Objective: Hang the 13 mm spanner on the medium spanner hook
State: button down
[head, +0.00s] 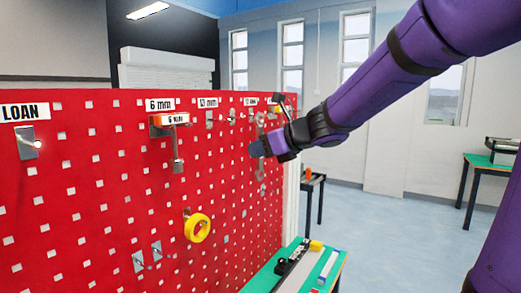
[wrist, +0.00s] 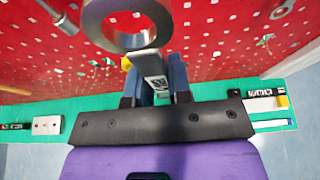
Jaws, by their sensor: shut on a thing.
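My gripper (head: 262,147) is shut on a grey metal spanner close to the red pegboard, towards its right end. In the wrist view the spanner's ring end (wrist: 92,22) is large and its shank (wrist: 152,66) runs down between the fingers (wrist: 155,85). In the head view the spanner (head: 262,187) is partly hidden by my gripper and hangs roughly upright. A label that seems to read 13 or 17 mm (head: 208,102) has a metal hook (head: 209,119) below it, left of my gripper. I cannot tell whether the spanner touches a hook.
The red pegboard (head: 100,200) also carries a LOAN hook (head: 29,142), a spanner (head: 177,150) under the 6 mm label, a yellow ring (head: 197,227) and lower empty hooks (head: 140,261). A green bench (head: 262,281) with small items stands below. Open floor lies right.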

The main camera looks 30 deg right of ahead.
jog(key=shift+w+a+f, duration=0.1)
jog(key=shift+w+a, duration=0.95)
jog(key=shift+w, duration=0.8)
jog(key=shift+w+a, duration=1.1)
jog(key=shift+w, duration=0.7)
jog(key=shift+w+a+f, duration=0.1)
jog(key=shift+w+a, duration=0.95)
jog(key=shift+w, duration=0.8)
jog(key=shift+f, duration=0.3)
jog(key=shift+f, duration=0.1)
jog(key=c, duration=1)
grip_release()
jog(key=shift+o, duration=0.2)
